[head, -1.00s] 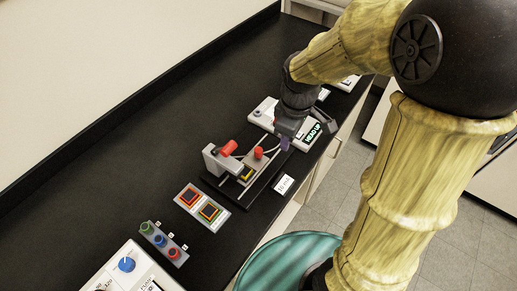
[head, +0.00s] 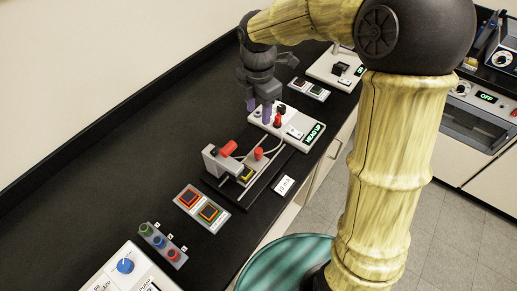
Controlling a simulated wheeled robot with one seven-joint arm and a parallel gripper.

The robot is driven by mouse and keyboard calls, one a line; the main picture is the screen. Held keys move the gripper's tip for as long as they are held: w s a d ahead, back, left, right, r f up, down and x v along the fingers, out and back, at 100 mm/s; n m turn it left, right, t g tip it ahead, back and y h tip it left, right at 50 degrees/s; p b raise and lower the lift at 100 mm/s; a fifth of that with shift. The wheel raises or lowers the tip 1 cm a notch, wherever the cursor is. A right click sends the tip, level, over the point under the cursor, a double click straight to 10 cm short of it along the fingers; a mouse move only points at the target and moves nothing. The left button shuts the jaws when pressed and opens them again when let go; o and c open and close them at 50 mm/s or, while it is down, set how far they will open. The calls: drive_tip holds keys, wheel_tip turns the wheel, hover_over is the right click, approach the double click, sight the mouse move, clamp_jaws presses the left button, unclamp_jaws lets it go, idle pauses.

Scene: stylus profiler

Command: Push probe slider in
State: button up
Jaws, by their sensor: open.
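The stylus profiler (head: 217,163) stands on the black bench in the head view, with a grey bracket, a red cylinder (head: 228,148) and a red knob (head: 258,153) on its dark base. I cannot tell for sure which part is the probe slider. A pale control box (head: 308,137) with a lit "HEAD UP" display lies just behind the profiler. My gripper (head: 258,107) points down with its purple fingers apart, at the left end of this box. It holds nothing that I can see. I cannot tell whether a finger touches the box.
A two-button panel (head: 202,208), a panel with green, blue and red knobs (head: 163,244) and a box with a blue dial (head: 125,265) lie nearer on the bench. Another small panel (head: 308,89) and a device (head: 338,68) are behind. The bench's left side is clear.

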sight(258, 150)
wheel_tip(258, 150, down, 17)
drive_tip(key=shift+f, duration=0.15)
idle(0.5)
clamp_jaws()
